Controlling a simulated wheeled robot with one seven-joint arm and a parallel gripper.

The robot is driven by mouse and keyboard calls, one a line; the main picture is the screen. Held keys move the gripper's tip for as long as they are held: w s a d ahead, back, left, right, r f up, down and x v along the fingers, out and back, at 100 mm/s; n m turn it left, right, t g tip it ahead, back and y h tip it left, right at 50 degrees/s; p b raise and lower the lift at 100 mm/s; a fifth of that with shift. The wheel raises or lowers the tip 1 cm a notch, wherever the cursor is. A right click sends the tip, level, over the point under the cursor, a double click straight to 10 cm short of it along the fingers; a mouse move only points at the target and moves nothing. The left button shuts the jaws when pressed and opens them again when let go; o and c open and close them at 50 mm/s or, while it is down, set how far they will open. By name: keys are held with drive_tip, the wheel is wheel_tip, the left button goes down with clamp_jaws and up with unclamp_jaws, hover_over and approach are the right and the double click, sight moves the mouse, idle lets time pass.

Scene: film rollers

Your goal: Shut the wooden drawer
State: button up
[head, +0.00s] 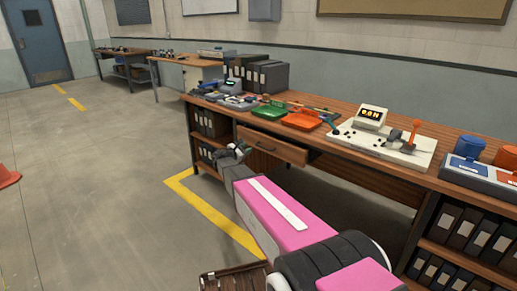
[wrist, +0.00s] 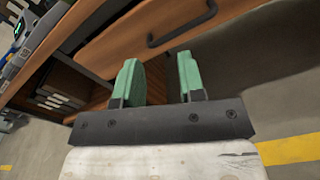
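The wooden drawer (head: 271,146) sits under the desk top and stands out from the desk front, partly open. Its dark bar handle shows in the wrist view, where the drawer front (wrist: 150,35) fills the upper middle. My gripper (wrist: 160,75) has two green fingers held apart with nothing between them. The fingers point at the lower edge of the drawer front, and I cannot tell whether they touch it. In the head view my gripper (head: 232,153) is small and dark, just left of the drawer, with my pink arm reaching to it.
The wooden desk (head: 350,163) carries a white control console (head: 381,141), green and red trays, and black binders. Shelves with binders stand below on both sides of the drawer. Open floor with yellow lines lies to the left. A brown crate (head: 232,276) is at the bottom.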

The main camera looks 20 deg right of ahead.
drive_tip(key=w+d+f+m, duration=0.1)
drive_tip(key=w+d+m, duration=0.1)
drive_tip(key=d+m, duration=0.1)
drive_tip(key=w+d+f+m+y, duration=0.1)
drive_tip(key=w+d+m, duration=0.1)
drive_tip(key=d+m, duration=0.2)
drive_tip(key=w+d+f+m+g, duration=0.1)
drive_tip(key=w+d+f+m, duration=0.1)
drive_tip(key=m, duration=0.4)
drive_tip(key=shift+w+d+m+y, duration=0.15)
drive_tip(key=shift+d+m+y, duration=0.2)
drive_tip(key=shift+d, duration=0.4)
clamp_jaws()
